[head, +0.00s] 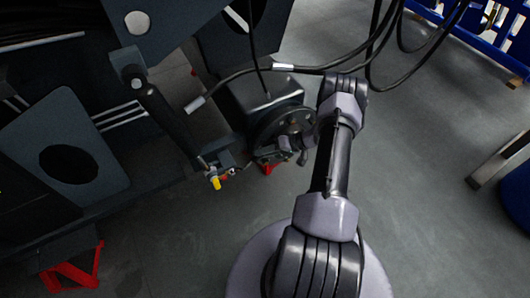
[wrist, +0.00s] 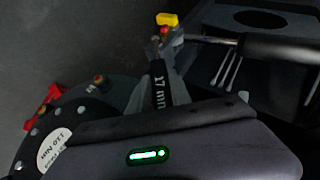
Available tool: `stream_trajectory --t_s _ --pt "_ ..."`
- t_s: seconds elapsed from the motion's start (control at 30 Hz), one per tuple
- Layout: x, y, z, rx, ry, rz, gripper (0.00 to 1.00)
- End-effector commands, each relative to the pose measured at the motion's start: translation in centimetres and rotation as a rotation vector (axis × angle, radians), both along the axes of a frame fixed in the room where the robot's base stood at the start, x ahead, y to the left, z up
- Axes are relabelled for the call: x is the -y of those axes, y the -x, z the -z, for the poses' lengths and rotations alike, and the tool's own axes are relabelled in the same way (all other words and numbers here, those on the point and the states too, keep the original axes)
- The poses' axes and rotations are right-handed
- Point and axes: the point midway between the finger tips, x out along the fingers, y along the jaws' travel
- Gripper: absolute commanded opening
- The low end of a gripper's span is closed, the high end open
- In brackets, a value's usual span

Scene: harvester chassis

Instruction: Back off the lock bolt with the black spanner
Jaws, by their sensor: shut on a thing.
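The black spanner (wrist: 158,82), marked "17 mm", lies between the fingers of my gripper (wrist: 160,98) in the wrist view. My gripper is shut on it, and the spanner points up the picture, away from my wrist. Beyond its far end is a small red-brown fitting (wrist: 164,33) below a yellow cap (wrist: 167,19). I cannot tell which fastener is the lock bolt, or whether the spanner touches one. In the head view, my gripper (head: 290,143) is in front of the round hub, and the spanner is not clear there.
A round dark flange (wrist: 82,110) with several bolts and a "110 Nm" label is at left in the wrist view. A cylinder (head: 165,120) runs down to the yellow cap (head: 215,183) in the head view. Hoses (head: 330,66) hang above my arm.

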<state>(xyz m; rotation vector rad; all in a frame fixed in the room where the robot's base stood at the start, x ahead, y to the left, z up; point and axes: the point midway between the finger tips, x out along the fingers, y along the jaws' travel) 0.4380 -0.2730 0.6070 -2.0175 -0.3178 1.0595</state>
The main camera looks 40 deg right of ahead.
Motion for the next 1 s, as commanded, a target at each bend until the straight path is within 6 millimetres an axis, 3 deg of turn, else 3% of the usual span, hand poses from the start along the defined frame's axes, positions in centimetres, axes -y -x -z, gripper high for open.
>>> stream_trajectory --t_s 0.6,1.0 --pt "-1.9 -0.5 -2.3 -0.034 0.156 -0.001 0.0" --pt "-2.1 -0.5 -2.2 -0.041 0.179 0.0 0.0"
